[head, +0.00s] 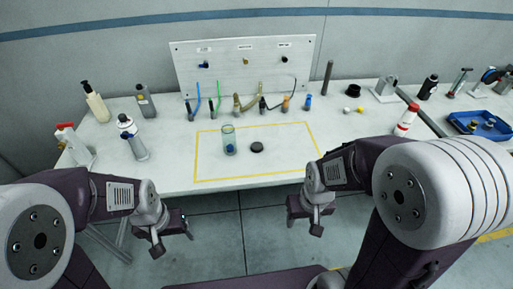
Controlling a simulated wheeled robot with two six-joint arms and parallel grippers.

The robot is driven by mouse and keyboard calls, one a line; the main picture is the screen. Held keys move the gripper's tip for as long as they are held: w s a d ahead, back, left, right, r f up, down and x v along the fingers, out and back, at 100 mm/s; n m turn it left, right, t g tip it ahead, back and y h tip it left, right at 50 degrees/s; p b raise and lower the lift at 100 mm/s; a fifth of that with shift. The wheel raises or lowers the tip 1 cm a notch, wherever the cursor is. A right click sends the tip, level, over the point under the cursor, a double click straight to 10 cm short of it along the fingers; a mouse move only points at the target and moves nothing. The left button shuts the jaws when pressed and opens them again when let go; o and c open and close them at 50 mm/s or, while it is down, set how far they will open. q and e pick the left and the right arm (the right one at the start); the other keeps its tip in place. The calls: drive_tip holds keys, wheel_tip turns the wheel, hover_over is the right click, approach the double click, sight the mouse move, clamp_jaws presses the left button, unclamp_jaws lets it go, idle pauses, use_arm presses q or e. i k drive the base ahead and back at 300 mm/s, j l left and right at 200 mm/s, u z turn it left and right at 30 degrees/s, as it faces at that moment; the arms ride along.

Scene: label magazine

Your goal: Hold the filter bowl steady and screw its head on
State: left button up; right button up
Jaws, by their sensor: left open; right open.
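The filter bowl (230,139) is a clear greenish cylinder with something blue inside near its bottom. It stands upright on the white table, within the yellow taped outline. The head (257,147) appears to be the small dark round piece lying on the table just right of the bowl, apart from it. My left gripper (174,242) is open and empty in front of the table, below and left of the bowl. My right gripper (304,221) is open and empty in front of the table's edge, below and right of the head.
A white panel (243,66) with hoses and fittings stands behind the outline. Bottles (132,138) stand at the left. A red-and-white bottle (406,120) and a blue tray (478,124) are at the right. The outlined area around the bowl is mostly clear.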

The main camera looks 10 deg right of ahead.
sight(229, 131)
drive_tip(key=i+l+u, duration=0.2)
drive_tip(key=l+u, duration=0.2)
drive_tip(key=i+l+u, duration=0.2)
drive_tip(key=u, duration=0.2)
drive_tip(key=l+u, duration=0.45)
drive_tip(key=i+l+u, duration=0.1)
drive_tip(key=l+u, duration=0.3)
drive_tip(key=l, duration=0.2)
